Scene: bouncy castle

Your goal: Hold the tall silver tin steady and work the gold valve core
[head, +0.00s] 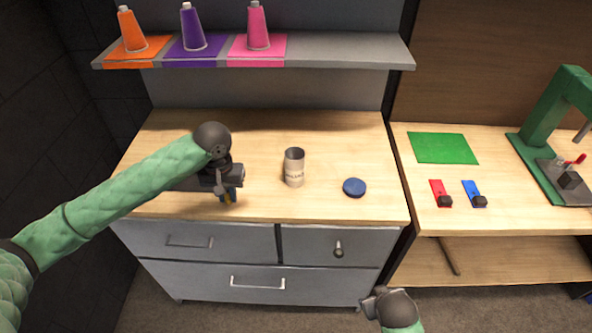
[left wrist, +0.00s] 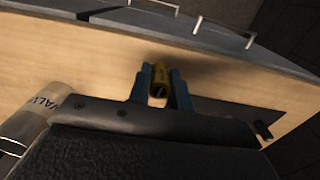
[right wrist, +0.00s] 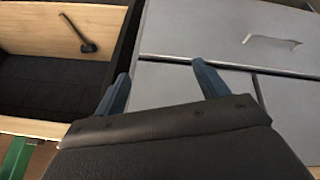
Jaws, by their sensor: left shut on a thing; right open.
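The tall silver tin (head: 294,170) stands upright and open-topped near the middle of the wooden top; its lettered side also shows at the left of the left wrist view (left wrist: 30,118). My left gripper (head: 228,195) is left of the tin and apart from it. It is shut on the gold valve core, which shows between the blue fingers in the left wrist view (left wrist: 160,82); in the head view the core is mostly hidden. My right gripper (right wrist: 161,76) is open and empty, in front of the grey drawers; in the head view only part of it shows, low down.
A round blue lid (head: 354,187) lies right of the tin. Grey drawers (head: 190,279) are below the top. A shelf (head: 350,52) with orange, purple and pink cones hangs behind. The right bench holds a green mat (head: 443,148), red and blue clips and a green press.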

